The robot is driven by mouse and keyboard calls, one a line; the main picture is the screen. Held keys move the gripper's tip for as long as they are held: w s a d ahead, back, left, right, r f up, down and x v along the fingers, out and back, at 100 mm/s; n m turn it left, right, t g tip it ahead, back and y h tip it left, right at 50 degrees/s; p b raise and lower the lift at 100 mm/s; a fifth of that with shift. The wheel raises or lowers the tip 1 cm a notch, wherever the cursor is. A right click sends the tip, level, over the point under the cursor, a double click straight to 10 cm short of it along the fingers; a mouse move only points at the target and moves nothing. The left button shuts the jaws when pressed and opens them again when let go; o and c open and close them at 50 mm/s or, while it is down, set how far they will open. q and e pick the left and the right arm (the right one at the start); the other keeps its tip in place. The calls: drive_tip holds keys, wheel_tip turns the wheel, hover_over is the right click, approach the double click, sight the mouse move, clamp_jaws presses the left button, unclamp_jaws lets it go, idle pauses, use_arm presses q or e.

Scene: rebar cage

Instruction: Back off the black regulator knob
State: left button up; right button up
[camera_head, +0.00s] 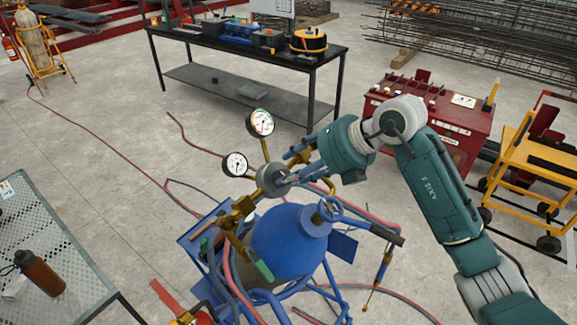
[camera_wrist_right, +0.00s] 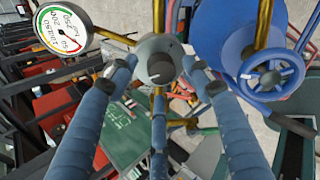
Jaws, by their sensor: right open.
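The regulator (camera_head: 272,179) is a grey round body on brass fittings above a blue gas cylinder (camera_head: 285,242). Its black knob (camera_wrist_right: 160,69) faces my right wrist camera, in front of the grey body. Two dial gauges stand on the regulator, an upper one (camera_head: 260,122) and a left one (camera_head: 235,164). My right gripper (camera_head: 298,170) reaches in from the right. In the wrist view its blue fingers are spread open, with tips on both sides of the knob; contact cannot be told. My left gripper is not in view.
A blue handwheel (camera_head: 330,209) tops the cylinder, close below my right gripper. Hoses and a torch (camera_head: 384,262) hang on the blue cart. A perforated table (camera_head: 70,250) with a bottle is at left. A black workbench (camera_head: 250,50) and red cabinet (camera_head: 450,118) stand behind.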

drive_tip(key=shift+p+x, duration=0.35)
drive_tip(key=shift+x, duration=1)
drive_tip(key=c, duration=1.1)
drive_tip(key=shift+c, duration=0.3)
